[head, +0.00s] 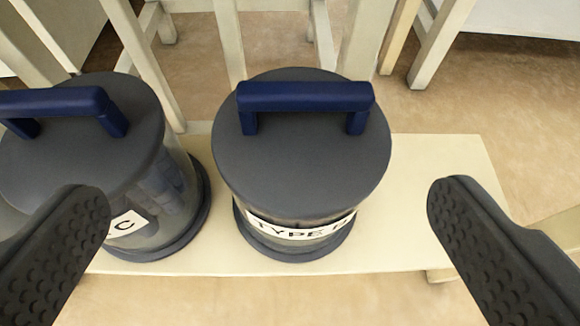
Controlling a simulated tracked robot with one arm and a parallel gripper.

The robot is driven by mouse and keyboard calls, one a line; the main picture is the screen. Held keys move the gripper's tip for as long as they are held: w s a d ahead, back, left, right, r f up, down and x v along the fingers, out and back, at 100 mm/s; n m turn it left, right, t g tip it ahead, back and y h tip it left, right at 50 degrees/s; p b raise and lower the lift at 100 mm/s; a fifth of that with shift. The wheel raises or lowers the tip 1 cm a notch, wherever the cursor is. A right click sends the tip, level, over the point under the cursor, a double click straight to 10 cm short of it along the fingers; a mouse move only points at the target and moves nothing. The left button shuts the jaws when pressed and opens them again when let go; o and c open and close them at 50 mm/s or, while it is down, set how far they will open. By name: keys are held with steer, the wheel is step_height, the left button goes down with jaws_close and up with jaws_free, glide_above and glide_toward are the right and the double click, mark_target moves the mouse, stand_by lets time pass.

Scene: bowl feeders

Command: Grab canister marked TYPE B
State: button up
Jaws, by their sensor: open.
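A canister with a dark grey lid (300,165) and a blue bar handle (305,97) stands upright at the centre of the view. Its white label (300,229) reads TYPE, and the last letter is only partly visible, so I cannot tell it for sure. My gripper (268,195) is open and empty. One finger shows at the lower left and one at the lower right, with the central canister between them in the picture. Neither finger visibly touches that canister.
A second canister (90,150) with a blue handle stands at the left, its label ending in C. My left finger overlaps it in the picture. Both stand on a cream bench (440,180). Pale wooden legs stand behind. The bench right of the central canister is clear.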

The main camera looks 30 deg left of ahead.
mark_target(304, 106)
steer(key=x, duration=0.2)
steer(key=b+x, duration=0.1)
steer(key=x, duration=0.1)
steer(key=d+x, duration=0.1)
steer(key=x, duration=0.2)
steer(key=shift+w+b, duration=0.35)
steer(key=shift+b, duration=0.05)
steer(key=shift+w+a+f, duration=0.2)
steer(key=shift+w+a, duration=0.1)
steer(key=shift+w, duration=0.15)
steer(key=shift+w+d+b+x, duration=0.1)
steer(key=shift+b+x, duration=0.55)
steer(key=shift+x, duration=0.6)
steer(key=shift+w+d+b+x, duration=0.15)
steer(key=shift+b+x, duration=0.5)
steer(key=shift+x, duration=0.6)
steer(key=shift+r, duration=0.15)
steer(key=shift+s, duration=0.15)
steer(key=c, duration=2)
